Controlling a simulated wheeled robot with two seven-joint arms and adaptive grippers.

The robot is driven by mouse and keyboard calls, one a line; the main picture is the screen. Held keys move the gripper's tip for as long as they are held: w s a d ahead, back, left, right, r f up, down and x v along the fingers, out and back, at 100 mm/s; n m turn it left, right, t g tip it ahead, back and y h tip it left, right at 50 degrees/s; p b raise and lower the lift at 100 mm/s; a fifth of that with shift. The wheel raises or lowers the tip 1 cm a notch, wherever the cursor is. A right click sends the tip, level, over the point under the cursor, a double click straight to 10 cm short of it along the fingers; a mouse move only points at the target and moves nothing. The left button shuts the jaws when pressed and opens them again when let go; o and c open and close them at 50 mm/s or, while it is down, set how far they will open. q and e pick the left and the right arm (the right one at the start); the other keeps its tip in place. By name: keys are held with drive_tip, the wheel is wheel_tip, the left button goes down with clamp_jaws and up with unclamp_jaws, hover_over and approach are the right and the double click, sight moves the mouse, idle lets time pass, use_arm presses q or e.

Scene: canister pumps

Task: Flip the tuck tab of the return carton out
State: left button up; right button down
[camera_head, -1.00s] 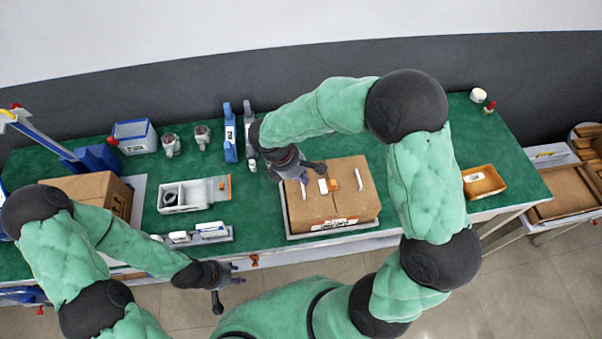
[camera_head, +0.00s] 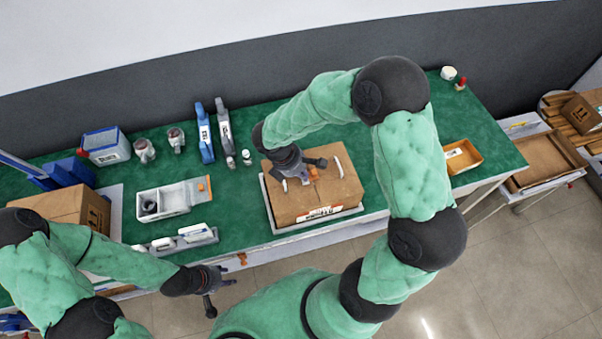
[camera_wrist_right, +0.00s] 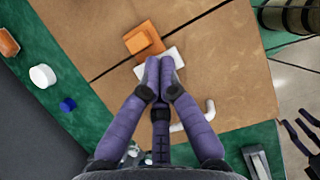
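A brown carton (camera_head: 330,195) sits in a pale tray (camera_head: 268,205) at the middle of the bench. Its closed top, also in the right wrist view (camera_wrist_right: 215,60), has a center seam, an orange piece (camera_wrist_right: 145,38) and a white piece (camera_wrist_right: 162,66) beside it. My right gripper (camera_head: 306,171) is over this top, its fingers spread in the head view. In the right wrist view two purple fingertips (camera_wrist_right: 159,70) overlap the white piece; whether they touch it I cannot tell. My left gripper (camera_head: 222,288) is open and empty in front of the bench. I cannot make out a tuck tab.
Another brown carton (camera_head: 65,208) stands at the left. A grey parts tray (camera_head: 175,200), a blue-rimmed bin (camera_head: 105,146) and upright blue and grey tools (camera_head: 205,135) are on the bench. An orange tray (camera_head: 462,155) lies right.

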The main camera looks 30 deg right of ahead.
sight(319, 175)
drive_tip(key=shift+s+d, duration=0.25)
drive_tip(key=shift+d, duration=0.8)
drive_tip(key=shift+s+d, duration=0.25)
drive_tip(key=shift+d, duration=0.75)
drive_tip(key=shift+a, duration=0.1)
